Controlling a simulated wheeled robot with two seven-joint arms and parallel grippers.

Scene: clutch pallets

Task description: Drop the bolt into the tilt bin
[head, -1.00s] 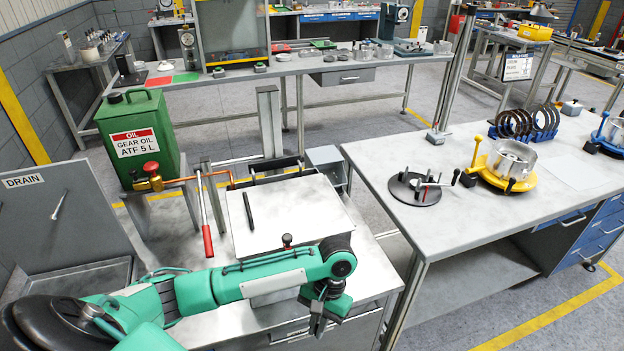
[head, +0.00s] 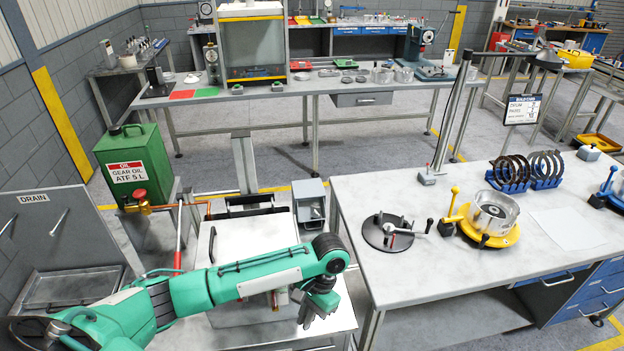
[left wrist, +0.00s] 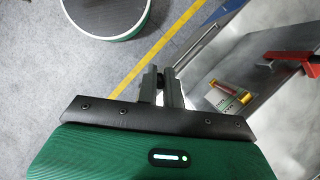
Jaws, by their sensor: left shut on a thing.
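My left gripper (head: 316,310) hangs from the green arm with its fingers pointing down, over the front right part of the workbench beside the square metal plate (head: 255,240). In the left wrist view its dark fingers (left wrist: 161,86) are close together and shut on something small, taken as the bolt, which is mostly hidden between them. A small grey box (head: 309,195) with a sloped top stands behind the plate at its right; it may be the tilt bin, but I cannot be sure. My right gripper is not in view.
A green oil can (head: 130,175) and a grey drain tray (head: 70,285) stand at the left. A red-handled lever (head: 178,260) rises beside the plate. The right table (head: 440,280) carries a black disc fixture (head: 388,235), a yellow fixture (head: 490,225) and ring racks. Floor shows between the benches.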

